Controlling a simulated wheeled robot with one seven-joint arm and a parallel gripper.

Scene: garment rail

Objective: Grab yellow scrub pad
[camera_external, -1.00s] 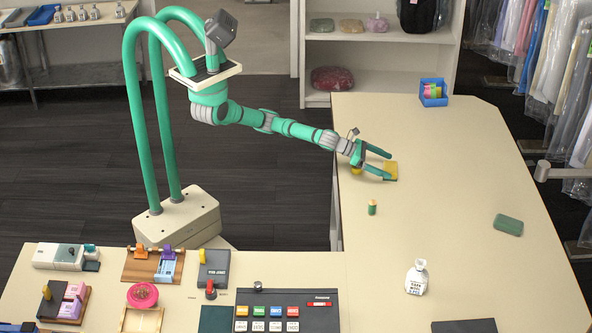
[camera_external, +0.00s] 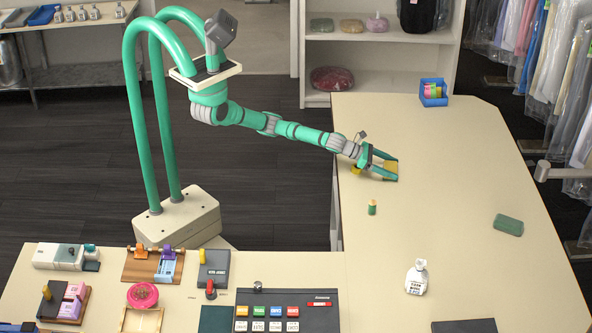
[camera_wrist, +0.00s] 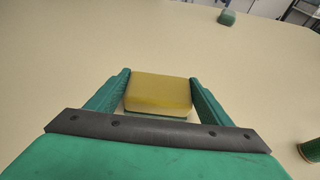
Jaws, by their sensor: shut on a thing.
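The yellow scrub pad (camera_external: 391,165) is at the left part of the L-shaped table's long arm, near its left edge. In the wrist view the pad (camera_wrist: 159,92) is a yellow block with a pale lower layer and a dark green underside. My gripper (camera_external: 387,168) has its two green fingers on either side of the pad. The wrist view shows the fingers of my gripper (camera_wrist: 159,90) against the pad's left and right sides. The gripper is shut on the pad. Whether the pad still touches the table is hard to tell.
A small green and yellow cylinder (camera_external: 372,207) stands just in front of the gripper. A blue bin (camera_external: 432,92) sits at the back. The table between them is clear.

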